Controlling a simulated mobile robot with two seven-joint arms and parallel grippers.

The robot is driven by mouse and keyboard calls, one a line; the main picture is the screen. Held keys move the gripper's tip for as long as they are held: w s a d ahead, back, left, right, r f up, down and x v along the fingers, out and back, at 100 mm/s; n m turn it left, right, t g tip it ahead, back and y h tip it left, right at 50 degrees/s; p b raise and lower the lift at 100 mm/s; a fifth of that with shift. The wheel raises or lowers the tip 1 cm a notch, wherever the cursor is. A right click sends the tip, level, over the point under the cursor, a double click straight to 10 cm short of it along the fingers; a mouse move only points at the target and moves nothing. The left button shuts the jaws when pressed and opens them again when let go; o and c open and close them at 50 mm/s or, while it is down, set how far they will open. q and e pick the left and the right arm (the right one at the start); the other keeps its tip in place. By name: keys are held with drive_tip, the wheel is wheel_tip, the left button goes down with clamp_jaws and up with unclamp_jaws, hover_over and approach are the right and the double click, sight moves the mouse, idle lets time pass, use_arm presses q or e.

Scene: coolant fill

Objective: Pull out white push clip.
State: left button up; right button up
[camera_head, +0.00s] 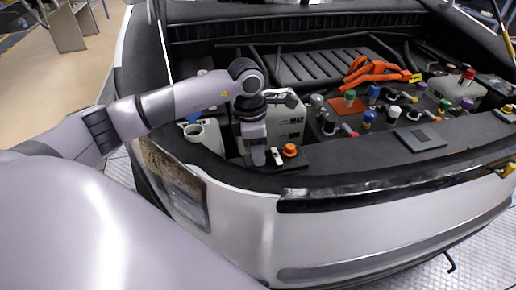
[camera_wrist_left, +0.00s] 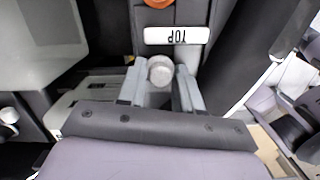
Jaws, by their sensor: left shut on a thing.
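The white push clip (camera_wrist_left: 160,70) shows in the left wrist view as a round pale head between the two grey fingers of my left gripper (camera_wrist_left: 161,88). My left gripper is shut on the clip. In the head view my left gripper (camera_head: 258,157) points down at the front edge of the engine bay, left of an orange cap. The clip is hidden behind the gripper in that view.
An orange cap (camera_head: 290,150) sits right of the gripper. A white coolant tank (camera_head: 285,120) stands behind it, and an open white filler neck (camera_head: 205,136) to the left. Orange cables (camera_head: 375,73) and several coloured caps are farther right.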

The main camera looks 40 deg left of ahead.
use_arm(q)
drive_tip(key=shift+r, duration=0.45)
drive_tip(key=shift+r+p, duration=1.5)
drive_tip(key=shift+r, duration=0.45)
drive_tip(key=shift+s+f, duration=0.1)
